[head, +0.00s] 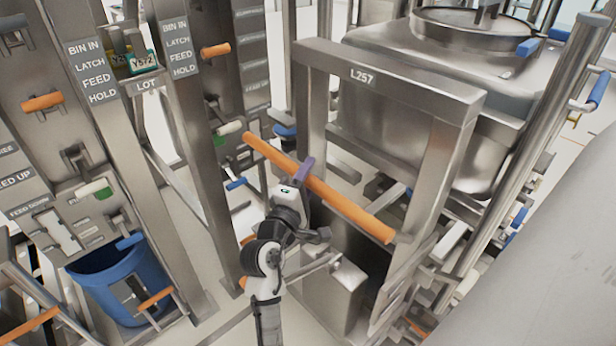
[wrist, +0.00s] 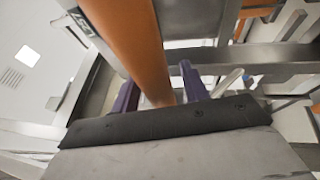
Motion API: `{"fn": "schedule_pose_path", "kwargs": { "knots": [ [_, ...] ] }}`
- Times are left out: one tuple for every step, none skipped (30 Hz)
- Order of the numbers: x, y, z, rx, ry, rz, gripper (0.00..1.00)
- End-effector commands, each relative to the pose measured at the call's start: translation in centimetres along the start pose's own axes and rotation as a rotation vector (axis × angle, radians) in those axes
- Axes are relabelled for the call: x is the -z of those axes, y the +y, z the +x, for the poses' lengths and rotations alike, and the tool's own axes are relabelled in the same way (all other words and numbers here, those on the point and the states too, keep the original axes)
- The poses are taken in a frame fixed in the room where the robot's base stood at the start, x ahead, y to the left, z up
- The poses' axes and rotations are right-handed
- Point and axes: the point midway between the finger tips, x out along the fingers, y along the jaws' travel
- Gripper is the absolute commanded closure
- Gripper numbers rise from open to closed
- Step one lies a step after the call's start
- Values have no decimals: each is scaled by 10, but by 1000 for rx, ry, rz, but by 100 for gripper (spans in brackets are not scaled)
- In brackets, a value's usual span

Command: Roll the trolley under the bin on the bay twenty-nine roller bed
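A steel trolley (head: 452,95) with a plate reading L257 stands at the centre right in the head view. An orange handle bar (head: 355,212) slants across its front. My gripper (head: 303,172) is at the middle of this bar, with a purple finger across it. In the wrist view, my two purple fingers (wrist: 157,92) lie on either side of the orange bar (wrist: 135,40). A narrow gap seems to show by the right finger, so the grip is unclear. A large steel bin (head: 400,125) with a round lid is behind the trolley's front frame. Its underside is largely hidden.
Steel posts (head: 187,130) with printed control labels and orange levers stand at the left. A blue tub (head: 112,285) sits low at the left. A steel post (head: 535,150) rises at the right. Little clear floor shows around the trolley.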

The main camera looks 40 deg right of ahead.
Motion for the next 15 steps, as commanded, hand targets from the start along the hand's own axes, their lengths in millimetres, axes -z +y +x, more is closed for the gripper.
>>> {"fn": "schedule_pose_path", "kwargs": {
  "knots": [
    [0,0,0,0,0,0,51],
    [0,0,0,0,0,0,51],
    [0,0,0,0,0,0,51],
    [0,0,0,0,0,0,51],
    [0,0,0,0,0,0,51],
    [0,0,0,0,0,0,51],
    [0,0,0,0,0,0,51],
    [0,0,0,0,0,0,51],
    [0,0,-2,0,0,0,51],
    [0,0,-3,0,1,0,51],
    [1,-1,-5,0,1,0,51],
    [1,-1,-9,-1,1,0,51],
    [1,-2,-13,-1,1,0,51],
    [1,-2,-18,0,2,0,51],
    [1,-3,-26,0,3,1,51]
  ]
}}
